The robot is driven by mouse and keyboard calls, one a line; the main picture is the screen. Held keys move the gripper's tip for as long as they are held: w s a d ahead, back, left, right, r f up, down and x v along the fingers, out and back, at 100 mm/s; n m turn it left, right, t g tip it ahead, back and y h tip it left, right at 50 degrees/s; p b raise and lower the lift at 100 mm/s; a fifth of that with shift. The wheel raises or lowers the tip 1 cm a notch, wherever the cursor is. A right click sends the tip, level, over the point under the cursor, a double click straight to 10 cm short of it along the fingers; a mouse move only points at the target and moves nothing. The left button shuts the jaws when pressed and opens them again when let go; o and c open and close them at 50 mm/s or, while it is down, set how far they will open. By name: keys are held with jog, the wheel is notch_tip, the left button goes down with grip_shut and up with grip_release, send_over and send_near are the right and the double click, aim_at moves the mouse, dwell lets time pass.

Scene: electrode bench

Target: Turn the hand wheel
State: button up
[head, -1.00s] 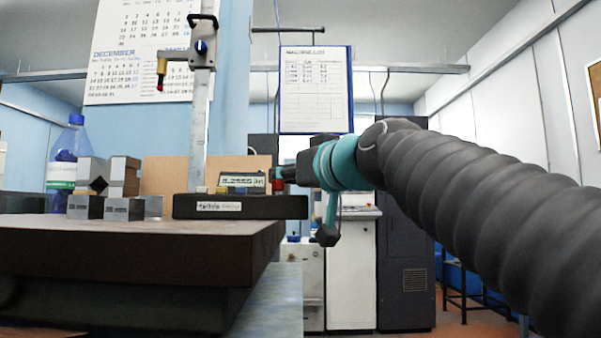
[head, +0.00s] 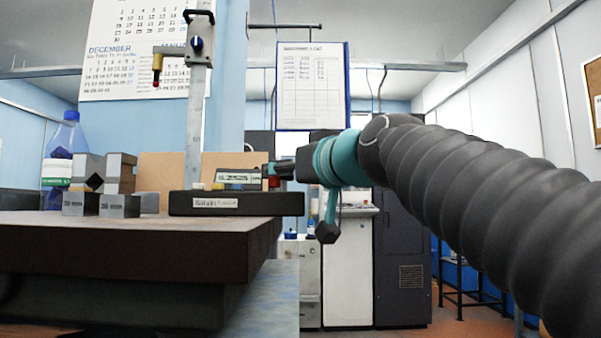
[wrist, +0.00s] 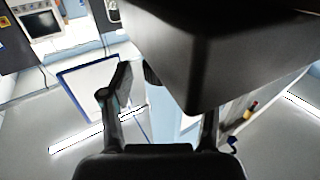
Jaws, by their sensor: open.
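The height gauge stands on a dark base (head: 235,204), with a tall upright column (head: 197,110) and a small digital readout (head: 239,179). I take a small dark ribbed knob at the right of the readout to be the hand wheel; it shows in the wrist view (wrist: 152,74), beside the large dark block. My gripper (head: 286,170) is at the right side of the gauge, just above the base and close to a red part (head: 273,182). In the wrist view my gripper (wrist: 166,88) has its two fingers spread, with the knob between them. Contact cannot be told.
The gauge stands on a thick dark surface plate (head: 130,250). Metal blocks (head: 105,185) and a blue bottle (head: 66,155) are at the left. A clipboard sheet (head: 312,85) hangs behind. The right side of the bench is open floor.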

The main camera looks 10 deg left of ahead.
jog(key=v, duration=1.1)
jog(key=shift+s, duration=0.1)
